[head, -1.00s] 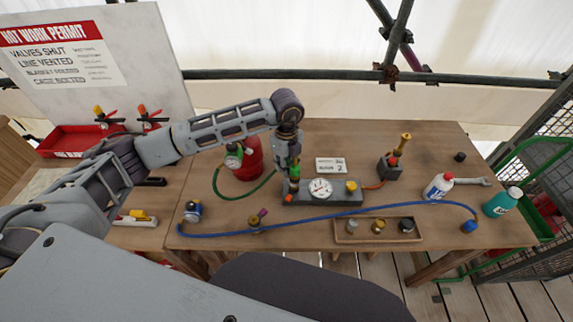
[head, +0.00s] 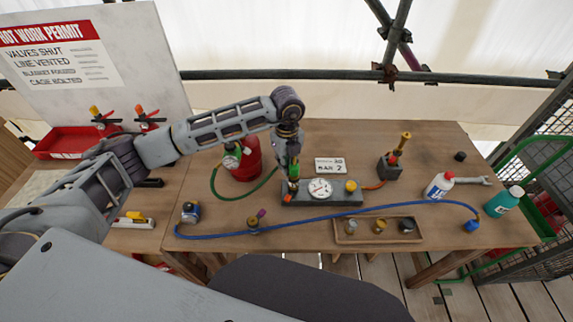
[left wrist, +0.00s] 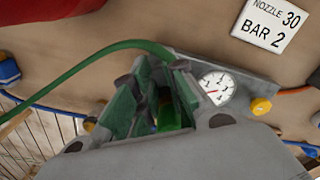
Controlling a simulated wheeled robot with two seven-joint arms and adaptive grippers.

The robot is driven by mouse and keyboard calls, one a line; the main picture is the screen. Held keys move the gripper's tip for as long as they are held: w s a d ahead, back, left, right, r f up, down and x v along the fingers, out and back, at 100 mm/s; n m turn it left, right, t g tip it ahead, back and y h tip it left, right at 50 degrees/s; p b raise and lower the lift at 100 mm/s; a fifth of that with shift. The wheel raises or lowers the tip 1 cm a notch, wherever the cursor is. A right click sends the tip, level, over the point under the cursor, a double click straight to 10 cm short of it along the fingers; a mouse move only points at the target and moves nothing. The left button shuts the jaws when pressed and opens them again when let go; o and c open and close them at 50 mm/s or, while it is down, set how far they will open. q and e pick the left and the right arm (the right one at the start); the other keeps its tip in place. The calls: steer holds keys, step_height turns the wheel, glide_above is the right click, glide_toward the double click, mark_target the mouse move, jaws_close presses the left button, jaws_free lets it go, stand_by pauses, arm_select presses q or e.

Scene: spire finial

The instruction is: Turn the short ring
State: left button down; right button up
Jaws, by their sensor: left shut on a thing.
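A grey gauge block (head: 330,198) stands on the bench with a round white dial (head: 319,189) and a yellow knob (head: 351,186) on top. My left gripper (head: 293,180) points down at the block's left end. It is shut on a small green fitting there, and its fingers hide most of that part. In the left wrist view the dark green fingers (left wrist: 160,108) close around a bright green piece (left wrist: 169,117), beside the dial. I cannot tell the ring's full shape. My right gripper is not in view.
A green hose (head: 228,196) runs from the red cylinder (head: 247,160) beside my gripper. A blue hose (head: 350,210) crosses the bench front. A wooden tray (head: 345,238) holds small fittings. A bottle (head: 439,186) and a grey torch stand (head: 390,167) are at right.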

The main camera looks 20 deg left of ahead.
arm_select(q)
steer(key=c, duration=1.8)
jaws_free()
steer(key=o, duration=0.4)
steer(key=shift+c, duration=0.2)
steer(key=shift+r, duration=0.8)
step_height(320, 180, up, 10)
steer(key=shift+r, duration=0.2)
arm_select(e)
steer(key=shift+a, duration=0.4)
